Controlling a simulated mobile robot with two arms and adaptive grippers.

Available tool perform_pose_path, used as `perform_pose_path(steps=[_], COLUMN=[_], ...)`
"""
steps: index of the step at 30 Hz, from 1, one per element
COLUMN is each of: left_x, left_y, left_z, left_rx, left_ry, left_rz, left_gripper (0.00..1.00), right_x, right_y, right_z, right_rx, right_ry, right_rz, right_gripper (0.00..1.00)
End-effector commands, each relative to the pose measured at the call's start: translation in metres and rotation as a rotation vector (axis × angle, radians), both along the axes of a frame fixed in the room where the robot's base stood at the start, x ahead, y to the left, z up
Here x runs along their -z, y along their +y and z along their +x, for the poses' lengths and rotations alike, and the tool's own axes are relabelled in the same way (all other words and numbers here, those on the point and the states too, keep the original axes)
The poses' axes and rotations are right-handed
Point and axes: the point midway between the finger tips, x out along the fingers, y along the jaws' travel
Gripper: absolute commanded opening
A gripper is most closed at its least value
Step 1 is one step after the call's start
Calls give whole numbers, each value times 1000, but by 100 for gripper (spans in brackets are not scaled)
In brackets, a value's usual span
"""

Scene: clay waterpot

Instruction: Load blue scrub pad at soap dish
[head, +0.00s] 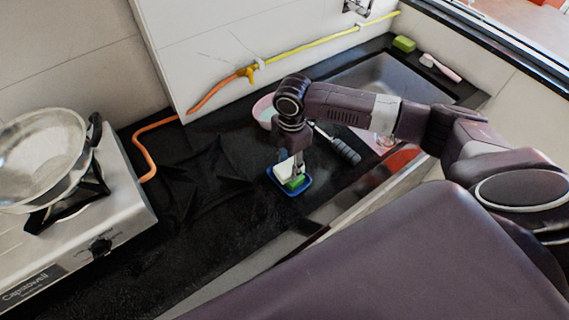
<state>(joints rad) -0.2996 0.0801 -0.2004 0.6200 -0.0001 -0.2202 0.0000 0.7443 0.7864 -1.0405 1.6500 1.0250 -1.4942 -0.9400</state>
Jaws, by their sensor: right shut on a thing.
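A small blue-rimmed dish (306,186) sits on the black counter, near its front edge in the middle of the head view. A green-and-pale pad (294,184) is in it or just above it; I cannot tell which. No separate blue pad shows. My right gripper (298,172) points down over the dish and is shut on the pad, hiding part of it. My left gripper is not in view.
A pink bowl (263,111) and a dark-handled utensil (345,151) lie close to my right gripper. A stove (120,212) with a metal pan (38,155) is at left. A sink (375,78), green block (404,43) and pink brush (441,68) are at the back right.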

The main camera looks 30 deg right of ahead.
Motion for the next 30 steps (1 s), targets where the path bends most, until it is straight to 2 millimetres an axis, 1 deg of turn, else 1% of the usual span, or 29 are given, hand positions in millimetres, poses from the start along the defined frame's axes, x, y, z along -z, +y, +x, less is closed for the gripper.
perform_pose_path(steps=[30], left_x=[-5], left_y=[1], left_z=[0], left_rx=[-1], left_ry=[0], left_rz=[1], left_gripper=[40], right_x=[1], right_y=[0], right_z=[0], right_rx=[0], right_ry=[2], right_rz=[-1], right_gripper=[17])
